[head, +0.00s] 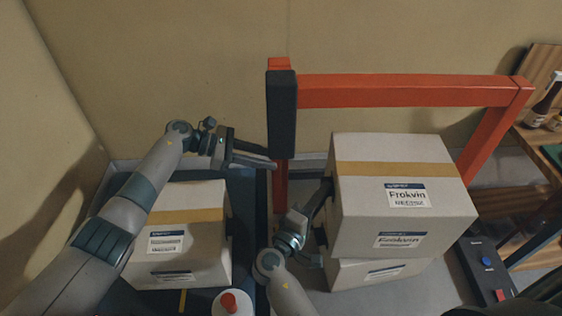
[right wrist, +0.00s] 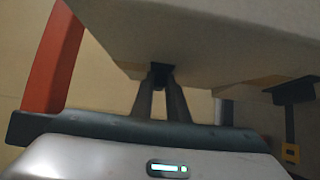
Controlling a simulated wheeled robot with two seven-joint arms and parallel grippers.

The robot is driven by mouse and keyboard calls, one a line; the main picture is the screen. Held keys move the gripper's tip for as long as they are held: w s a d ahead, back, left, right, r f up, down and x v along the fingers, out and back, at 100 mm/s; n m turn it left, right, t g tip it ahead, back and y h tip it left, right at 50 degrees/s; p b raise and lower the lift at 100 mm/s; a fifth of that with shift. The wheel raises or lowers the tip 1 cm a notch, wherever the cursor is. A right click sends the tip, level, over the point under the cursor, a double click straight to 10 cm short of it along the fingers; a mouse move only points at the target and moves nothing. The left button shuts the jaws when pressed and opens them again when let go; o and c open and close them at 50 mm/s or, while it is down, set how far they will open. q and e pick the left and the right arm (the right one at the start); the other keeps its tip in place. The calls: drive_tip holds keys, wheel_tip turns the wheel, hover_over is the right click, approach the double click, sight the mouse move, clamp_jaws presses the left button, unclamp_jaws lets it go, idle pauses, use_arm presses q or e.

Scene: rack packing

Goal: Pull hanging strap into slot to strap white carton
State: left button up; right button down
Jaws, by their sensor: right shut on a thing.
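A white carton (head: 385,218) with a tan band and a "Frokvin" label sits on top of another white carton (head: 350,274), inside the red frame (head: 410,92). My right gripper (head: 322,198) is at the left side of the upper carton. In the right wrist view its two fingers (right wrist: 162,95) close on a small dark tab (right wrist: 160,72) at the carton. A yellow strap end with a buckle (right wrist: 290,150) hangs from a dark piece (right wrist: 292,90) at the right. My left gripper (head: 262,160) is empty, its fingers apart, left of the red post. No slot can be made out.
A third banded white carton (head: 180,255) stands on the dark surface at left. A white bottle with a red cap (head: 230,303) is at the bottom edge. A dark button box (head: 485,268) and a wooden shelf with a bottle (head: 545,100) are at right.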

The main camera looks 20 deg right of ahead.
use_arm(q)
drive_tip(key=shift+x, duration=2.45)
drive_tip(key=shift+c, duration=0.3)
clamp_jaws()
